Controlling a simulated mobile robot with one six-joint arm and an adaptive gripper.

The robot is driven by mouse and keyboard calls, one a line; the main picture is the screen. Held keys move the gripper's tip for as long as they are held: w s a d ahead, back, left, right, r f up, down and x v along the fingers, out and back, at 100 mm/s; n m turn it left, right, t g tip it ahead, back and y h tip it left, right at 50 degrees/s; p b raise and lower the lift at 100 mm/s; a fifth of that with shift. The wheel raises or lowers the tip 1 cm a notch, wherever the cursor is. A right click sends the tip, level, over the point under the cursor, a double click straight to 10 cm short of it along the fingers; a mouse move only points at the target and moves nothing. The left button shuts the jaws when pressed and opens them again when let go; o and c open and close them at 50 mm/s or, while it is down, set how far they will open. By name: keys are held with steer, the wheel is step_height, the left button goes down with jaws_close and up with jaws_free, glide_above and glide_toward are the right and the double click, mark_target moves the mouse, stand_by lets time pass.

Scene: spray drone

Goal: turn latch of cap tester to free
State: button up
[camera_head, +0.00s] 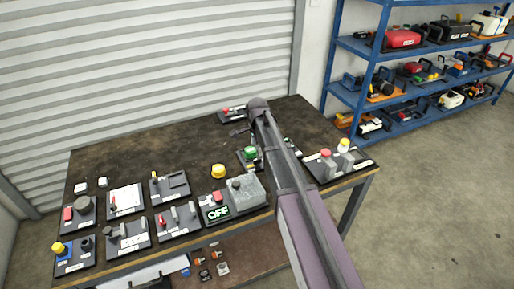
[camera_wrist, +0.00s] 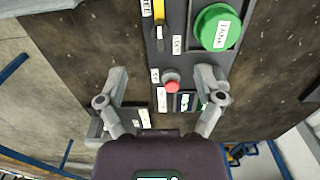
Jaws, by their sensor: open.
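In the wrist view a dark board at the top carries a round green cap (camera_wrist: 217,27) with a white label. Left of the cap is a yellow latch (camera_wrist: 158,12) with small labels beside it that I cannot read surely. A small red button (camera_wrist: 172,87) on a grey base sits lower on the same board. My gripper (camera_wrist: 162,78) is open, with its fingers spread on either side of the red button, and holds nothing. In the head view the green cap (camera_head: 250,153) shows just left of my arm, which hides part of that board.
The dark workbench (camera_head: 110,155) holds several device boards, including a grey box with an OFF display (camera_head: 218,213). A board with a red and a white-yellow cap (camera_head: 338,165) stands at the right edge. Blue shelves (camera_head: 372,68) stand behind right, with open floor before them.

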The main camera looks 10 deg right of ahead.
steer(key=shift+r+p, duration=3.1)
steer(key=shift+r, duration=0.35)
steer(key=s+d+n, duration=0.4)
steer(key=s+n, duration=0.3)
steer(key=s, duration=0.5)
steer(key=s+d+n, duration=0.4)
steer(key=s+n, duration=0.3)
steer(key=s, duration=0.6)
steer(key=shift+r, duration=0.1)
steer(key=c, duration=0.4)
